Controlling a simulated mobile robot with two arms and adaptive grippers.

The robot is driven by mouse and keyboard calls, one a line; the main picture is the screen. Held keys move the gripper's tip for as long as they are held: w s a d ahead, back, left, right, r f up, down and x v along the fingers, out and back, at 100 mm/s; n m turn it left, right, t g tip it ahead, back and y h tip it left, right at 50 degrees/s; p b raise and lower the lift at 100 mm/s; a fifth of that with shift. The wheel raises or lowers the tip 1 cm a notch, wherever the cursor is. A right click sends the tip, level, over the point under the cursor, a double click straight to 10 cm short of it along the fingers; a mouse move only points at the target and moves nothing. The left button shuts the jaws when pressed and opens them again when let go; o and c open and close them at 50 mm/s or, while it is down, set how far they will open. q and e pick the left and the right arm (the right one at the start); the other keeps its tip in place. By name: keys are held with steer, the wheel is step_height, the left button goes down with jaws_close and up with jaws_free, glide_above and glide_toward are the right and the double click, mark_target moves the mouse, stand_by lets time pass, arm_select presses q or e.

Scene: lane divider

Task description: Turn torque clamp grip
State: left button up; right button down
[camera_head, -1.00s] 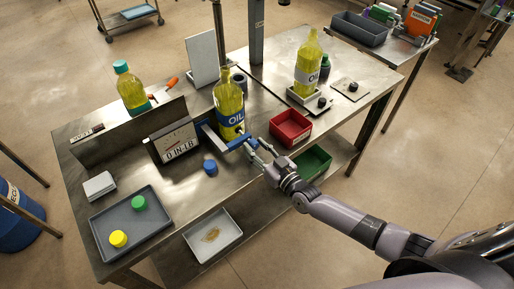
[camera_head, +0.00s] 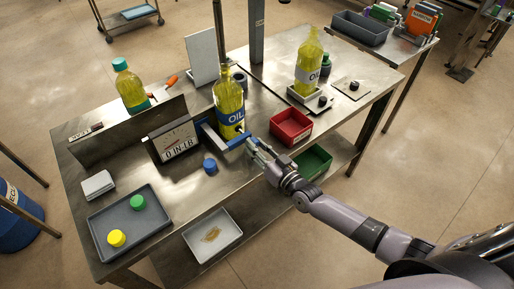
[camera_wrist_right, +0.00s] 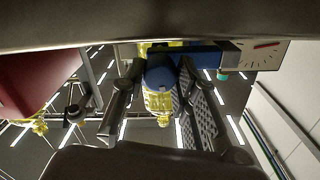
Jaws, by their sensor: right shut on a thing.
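A blue torque clamp (camera_head: 211,134) reaches around the front of an upright oil bottle (camera_head: 230,98) of yellow liquid. Beside it is a gauge (camera_head: 178,142) with a dial and "0 IN-LB" lettering. My right gripper (camera_head: 253,144) is shut on the clamp's blue grip at the right of the bottle. In the right wrist view the round blue grip (camera_wrist_right: 160,72) sits between the two fingers, with the bottle behind it. The fingers hide part of the grip in the head view. My left gripper is not in view.
A red bin (camera_head: 290,128) stands close to my right gripper, with a green bin (camera_head: 313,162) lower down. A blue cap (camera_head: 210,165) stands in front of the gauge. A grey tray (camera_head: 118,245) holds yellow and green caps. Another oil bottle (camera_head: 309,62) stands behind.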

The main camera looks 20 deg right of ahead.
steer(key=c, duration=1.2)
jaws_free()
steer(key=shift+c, duration=0.2)
steer(key=shift+s, duration=0.1)
steer(key=v, duration=1.2)
